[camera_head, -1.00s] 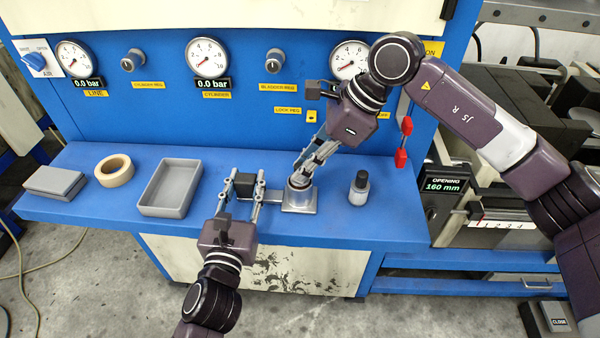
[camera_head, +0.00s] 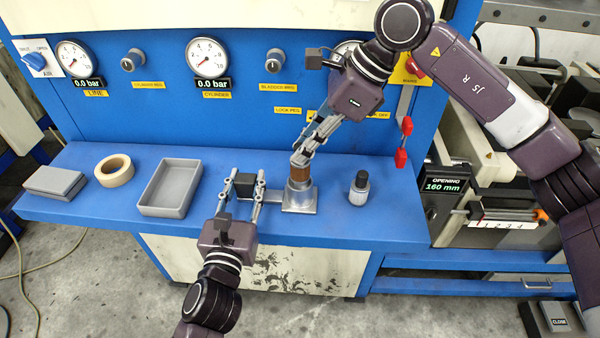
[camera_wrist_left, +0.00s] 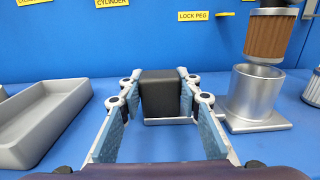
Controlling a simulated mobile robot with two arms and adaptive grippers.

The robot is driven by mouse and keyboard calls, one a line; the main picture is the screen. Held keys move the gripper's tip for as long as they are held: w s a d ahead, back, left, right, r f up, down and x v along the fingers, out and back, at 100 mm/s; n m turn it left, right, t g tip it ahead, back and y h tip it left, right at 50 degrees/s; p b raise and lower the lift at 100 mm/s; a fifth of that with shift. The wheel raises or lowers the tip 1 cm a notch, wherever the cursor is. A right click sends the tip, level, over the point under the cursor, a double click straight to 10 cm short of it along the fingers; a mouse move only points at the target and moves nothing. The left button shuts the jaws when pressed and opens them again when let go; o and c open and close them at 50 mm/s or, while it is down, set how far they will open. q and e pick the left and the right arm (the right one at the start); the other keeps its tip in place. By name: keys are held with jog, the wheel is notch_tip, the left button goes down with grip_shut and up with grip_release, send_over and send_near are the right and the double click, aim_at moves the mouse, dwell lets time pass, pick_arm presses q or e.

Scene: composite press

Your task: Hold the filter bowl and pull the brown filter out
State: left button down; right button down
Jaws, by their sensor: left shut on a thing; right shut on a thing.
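The filter bowl (camera_head: 299,205) is a shiny metal cup on the blue bench. It also shows in the left wrist view (camera_wrist_left: 250,100). My left gripper (camera_head: 245,187) is shut on the dark block-shaped handle (camera_wrist_left: 162,95) at the bowl's left side. The brown filter (camera_head: 299,176) is upright over the bowl, and my right gripper (camera_head: 302,158) is shut on its top. In the left wrist view the brown ribbed filter (camera_wrist_left: 270,35) shows with its metal bottom cap just above the bowl's rim. The filter's top is hidden by the right fingers.
A grey tray (camera_head: 170,208), a tape roll (camera_head: 115,171) and a grey block (camera_head: 54,182) lie left on the bench. The blue gauge panel (camera_head: 240,110) rises close behind.

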jog(key=shift+r, duration=1.35)
pick_arm(q)
jog(key=c, duration=1.3)
grip_release()
jog(key=shift+s, duration=0.1)
jog(key=s, duration=1.2)
